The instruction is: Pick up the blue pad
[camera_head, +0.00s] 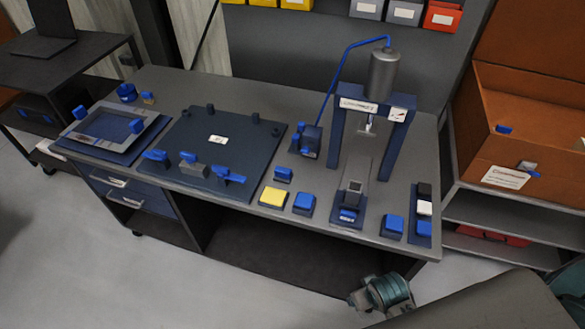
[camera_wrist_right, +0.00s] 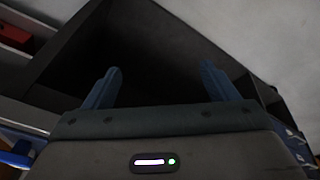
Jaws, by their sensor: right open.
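Several blue pads show in the head view. One square blue pad (camera_head: 304,202) lies near the front of the bench, right of a yellow pad (camera_head: 273,197). Another blue pad (camera_head: 393,226) lies right of the press. A third blue pad (camera_head: 424,227) sits at the front of a narrow strip, below a white and a black one. I cannot tell which is the task's pad. My right gripper (camera_wrist_right: 161,68) is open and empty in the wrist view, facing the dark space under the bench. My left gripper is not in view.
A press (camera_head: 382,75) with a blue frame stands on the bench (camera_head: 345,238). A dark plate (camera_head: 215,150) with blue clamps and a framed tray (camera_head: 112,128) lie to the left. An orange crate (camera_head: 510,140) is at the right. The floor in front is clear.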

